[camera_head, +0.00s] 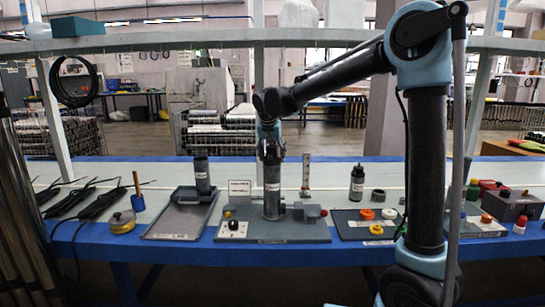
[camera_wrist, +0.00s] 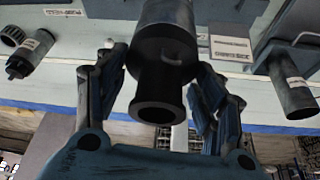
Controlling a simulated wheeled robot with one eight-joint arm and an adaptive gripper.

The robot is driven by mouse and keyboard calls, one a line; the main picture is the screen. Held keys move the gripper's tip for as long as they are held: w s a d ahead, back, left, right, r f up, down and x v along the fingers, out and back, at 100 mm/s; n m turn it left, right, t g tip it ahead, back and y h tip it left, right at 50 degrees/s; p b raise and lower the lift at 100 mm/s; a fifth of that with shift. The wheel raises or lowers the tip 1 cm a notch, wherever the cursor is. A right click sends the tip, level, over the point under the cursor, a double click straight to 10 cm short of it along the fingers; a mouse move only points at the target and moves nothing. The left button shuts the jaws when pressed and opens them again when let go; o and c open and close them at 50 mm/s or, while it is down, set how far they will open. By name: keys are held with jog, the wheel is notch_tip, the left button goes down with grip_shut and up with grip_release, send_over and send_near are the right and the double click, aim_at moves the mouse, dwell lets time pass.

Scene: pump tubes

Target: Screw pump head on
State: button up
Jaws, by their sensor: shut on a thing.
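The dark grey pump tube (camera_head: 272,190) stands upright in the fixture (camera_head: 290,231) at the middle of the bench. It has a pale label. My gripper (camera_head: 271,152) is above the tube's top, pointing down. In the wrist view, its fingers are on both sides of the narrower pump head (camera_wrist: 158,92), whose round open end faces the camera. The pump head lines up with the wider tube (camera_wrist: 166,40) beyond it. My gripper is shut on the pump head. The thread between head and tube is hidden, so I cannot tell how tight it is.
Another tube (camera_head: 202,176) stands on a grey tray (camera_head: 172,226) at the left. A slim upright post (camera_head: 306,172) is close to the fixture.

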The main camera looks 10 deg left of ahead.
jog(key=shift+m+h, duration=0.6)
jog(key=shift+m, duration=1.1)
jog(key=shift+m+g+h, duration=0.3)
jog(key=shift+m+h, duration=0.4)
jog(key=shift+m, duration=1)
jog(key=o, duration=0.9)
jog(key=shift+o, duration=0.2)
